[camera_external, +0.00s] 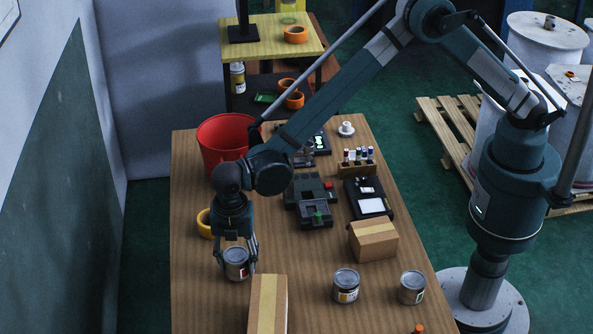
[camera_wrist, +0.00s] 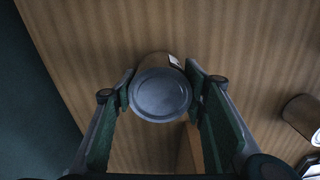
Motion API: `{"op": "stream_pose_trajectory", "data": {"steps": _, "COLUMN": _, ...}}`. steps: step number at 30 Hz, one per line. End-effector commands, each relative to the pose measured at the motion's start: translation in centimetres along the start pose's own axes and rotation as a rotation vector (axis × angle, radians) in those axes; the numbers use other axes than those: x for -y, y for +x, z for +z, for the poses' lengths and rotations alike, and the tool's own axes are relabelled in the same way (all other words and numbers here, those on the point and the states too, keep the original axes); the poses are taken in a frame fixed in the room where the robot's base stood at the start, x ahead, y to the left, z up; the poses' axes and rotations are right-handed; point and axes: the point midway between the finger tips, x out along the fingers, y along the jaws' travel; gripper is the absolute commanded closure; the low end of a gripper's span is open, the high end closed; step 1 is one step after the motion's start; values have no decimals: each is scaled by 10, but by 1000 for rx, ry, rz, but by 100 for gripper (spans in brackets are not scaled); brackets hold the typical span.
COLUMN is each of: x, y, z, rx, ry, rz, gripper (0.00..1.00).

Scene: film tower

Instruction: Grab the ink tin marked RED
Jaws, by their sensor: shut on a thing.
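A grey metal tin (camera_external: 236,265) with a label bearing a red mark is between the fingers of my gripper (camera_external: 237,262), at the left front of the table. In the wrist view the tin's round lid (camera_wrist: 160,93) faces the camera, with a finger of my gripper (camera_wrist: 160,95) on each side. The lettering is too small to read. A second tin (camera_external: 346,285) with a yellowish label stands to the right. A third tin (camera_external: 412,287) with a greenish mark stands farther right. One tin (camera_wrist: 303,115) also shows at the right of the wrist view.
A cardboard box (camera_external: 267,305) stands close to the right of the held tin. Another box (camera_external: 373,241) lies farther back. A yellow tape roll (camera_external: 206,223) and a red bucket (camera_external: 224,142) are behind my gripper. Devices (camera_external: 311,199) fill the table's middle.

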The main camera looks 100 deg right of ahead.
Motion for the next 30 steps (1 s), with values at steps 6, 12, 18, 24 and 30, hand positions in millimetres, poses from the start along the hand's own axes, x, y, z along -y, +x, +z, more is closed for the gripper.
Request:
{"op": "stream_pose_trajectory", "data": {"steps": 6, "x": 0, "y": -31, "z": 0, "rx": 0, "ry": 0, "rz": 0, "gripper": 75}}
{"op": "stream_pose_trajectory", "data": {"steps": 12, "x": 0, "y": -61, "z": 0, "rx": 0, "ry": 0, "rz": 0, "gripper": 75}}
{"op": "stream_pose_trajectory", "data": {"steps": 18, "x": 0, "y": -81, "z": 0, "rx": 0, "ry": 0, "rz": 0, "gripper": 75}}
{"op": "stream_pose_trajectory", "data": {"steps": 24, "x": 0, "y": -88, "z": 0, "rx": 0, "ry": 0, "rz": 0, "gripper": 75}}
{"op": "stream_pose_trajectory", "data": {"steps": 30, "x": 0, "y": -87, "z": 0, "rx": 0, "ry": 0, "rz": 0, "gripper": 75}}
